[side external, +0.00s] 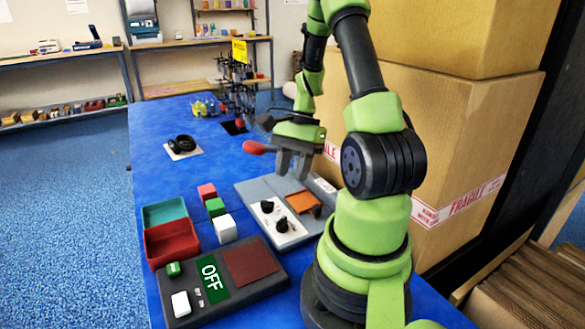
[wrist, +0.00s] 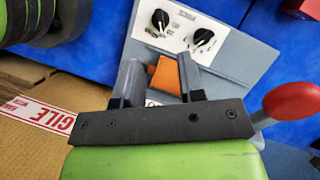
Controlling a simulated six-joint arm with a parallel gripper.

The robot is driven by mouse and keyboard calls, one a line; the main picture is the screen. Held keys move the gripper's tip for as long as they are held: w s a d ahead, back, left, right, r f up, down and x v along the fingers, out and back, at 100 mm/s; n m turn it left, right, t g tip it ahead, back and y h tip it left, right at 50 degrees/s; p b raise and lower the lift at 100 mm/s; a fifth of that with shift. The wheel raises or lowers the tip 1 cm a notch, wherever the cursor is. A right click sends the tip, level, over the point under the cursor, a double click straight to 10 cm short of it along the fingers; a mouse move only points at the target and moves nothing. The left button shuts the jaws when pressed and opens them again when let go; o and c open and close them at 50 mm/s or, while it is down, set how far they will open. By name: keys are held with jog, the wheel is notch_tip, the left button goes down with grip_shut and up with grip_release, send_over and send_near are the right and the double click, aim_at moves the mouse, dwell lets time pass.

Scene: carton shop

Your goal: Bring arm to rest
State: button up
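My green arm stands at the right of the blue table (side external: 160,120) in the side view. My gripper (side external: 292,172) hangs above the back part of a grey control panel (side external: 258,190), fingers pointing down. In the wrist view my gripper (wrist: 160,78) has its two grey fingers apart. The panel's orange pad (wrist: 165,72) shows between and beyond them. Nothing is visibly held. The panel carries two black knobs on a white plate (wrist: 178,24). A red-ended rod (wrist: 290,103) sticks out beside my gripper; what it is fixed to is unclear.
A dark box with an OFF display (side external: 212,277) lies in front. Beside it are a green tray (side external: 164,212), a red tray (side external: 170,243) and pink, green and white blocks (side external: 225,229). Large cartons (side external: 455,130) stand close behind my arm.

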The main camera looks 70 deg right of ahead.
dwell(0.4)
jog(key=w+a+r+n+t+h, duration=0.2)
jog(key=a+r+n, duration=0.4)
jog(key=a+r, duration=0.15)
jog(key=w+a+r+n+t+h, duration=0.1)
jog(key=w+a+r+n, duration=0.1)
jog(key=a+r+n, duration=0.5)
jog(key=s+a+r+n+t, duration=0.3)
jog(key=s+a+r+n, duration=0.1)
jog(key=s+a, duration=0.1)
jog(key=shift+a+r+y, duration=0.2)
jog(key=shift+a+y, duration=0.1)
jog(key=shift+y, duration=0.1)
